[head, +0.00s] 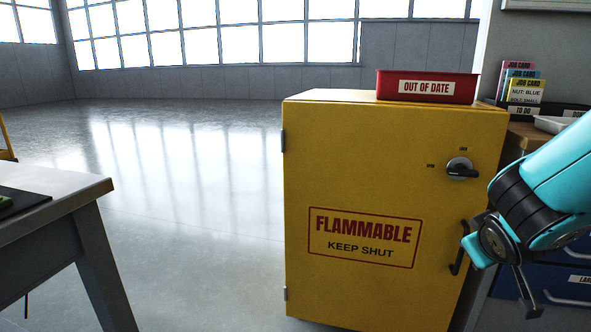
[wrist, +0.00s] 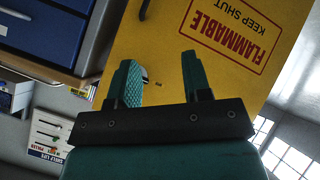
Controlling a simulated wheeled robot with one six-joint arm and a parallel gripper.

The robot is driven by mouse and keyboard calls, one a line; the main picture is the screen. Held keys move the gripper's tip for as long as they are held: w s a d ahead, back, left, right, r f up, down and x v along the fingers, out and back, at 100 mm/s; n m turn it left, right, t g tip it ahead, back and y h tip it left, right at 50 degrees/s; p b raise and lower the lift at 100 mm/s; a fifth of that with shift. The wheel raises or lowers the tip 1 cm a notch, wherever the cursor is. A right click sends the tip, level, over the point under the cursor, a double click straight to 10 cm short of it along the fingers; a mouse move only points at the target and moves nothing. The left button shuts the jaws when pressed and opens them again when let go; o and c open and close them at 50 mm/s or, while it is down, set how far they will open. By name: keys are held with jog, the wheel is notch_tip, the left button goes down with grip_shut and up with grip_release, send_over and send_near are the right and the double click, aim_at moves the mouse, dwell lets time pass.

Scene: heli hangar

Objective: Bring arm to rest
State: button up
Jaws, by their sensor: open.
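My arm comes in from the right edge of the head view, in front of the right side of the yellow cabinet. My gripper (head: 500,272) is near the cabinet's door handle (head: 458,262); I cannot tell whether they touch. In the wrist view my gripper (wrist: 158,62) has its two teal fingers apart with nothing held between them. The yellow cabinet (head: 375,160) is marked FLAMMABLE, KEEP SHUT, and its door looks shut. Its dark knob (head: 460,169) sits at the upper right of the door. The cabinet also shows upside down in the wrist view (wrist: 225,70).
A red bin (head: 427,87) marked OUT OF DATE stands on the cabinet. Job cards (head: 524,88) stand on a bench at the right, above blue drawers (head: 560,282). A table (head: 60,215) is at the left. The floor (head: 190,180) between table and cabinet is clear.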

jog(key=s+a+r+n+g+y, duration=0.2)
jog(key=s+a+g+y, duration=0.25)
jog(key=s+a, duration=0.6)
jog(key=s+a+r+n+g+y, duration=0.25)
jog(key=s+a+g+y, duration=0.2)
jog(key=s+a, duration=0.55)
notch_tip(320, 180, up, 34)
jog(key=s+p, duration=0.1)
jog(key=p, duration=3.2)
jog(key=shift+s+d+f+p, duration=0.15)
jog(key=shift+s+d+p, duration=0.1)
jog(key=shift+p, duration=0.1)
jog(key=shift+c, duration=0.3)
